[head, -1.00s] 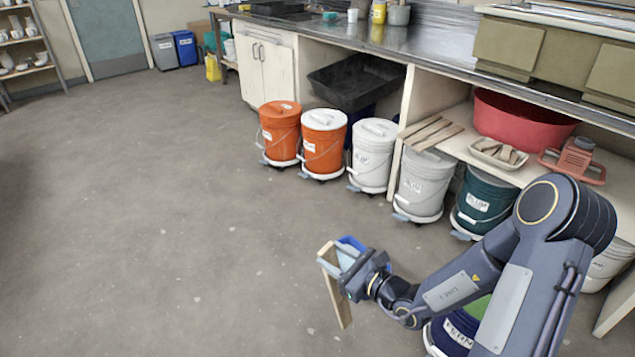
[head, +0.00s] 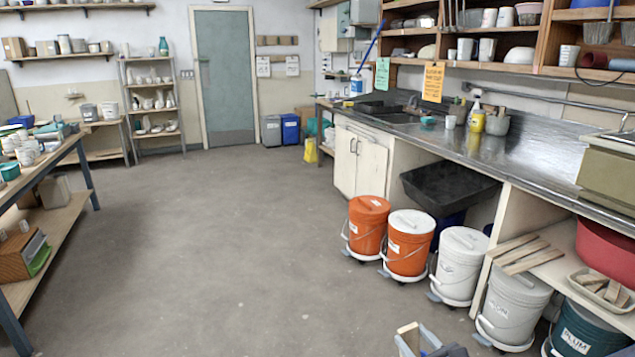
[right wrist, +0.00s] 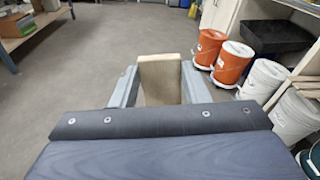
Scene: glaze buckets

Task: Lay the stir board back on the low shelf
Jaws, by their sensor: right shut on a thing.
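The stir board (head: 408,337), a pale wooden slat, is held in my right gripper (head: 425,346) at the bottom edge of the head view. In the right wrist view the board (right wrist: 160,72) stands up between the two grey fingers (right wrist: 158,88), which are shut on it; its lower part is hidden. The low shelf (head: 562,240) is under the steel counter at the right. Several similar wooden slats (head: 520,254) lie on its left part. The held board is apart from the shelf, in front of the buckets and to their left. My left gripper is not in view.
A tray of wooden pieces (head: 600,291) and a red tub (head: 607,250) take up the shelf's right part. Orange buckets (head: 367,228), white buckets (head: 460,265) and a teal bucket (head: 585,335) line the floor below. The floor to the left (head: 220,250) is clear.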

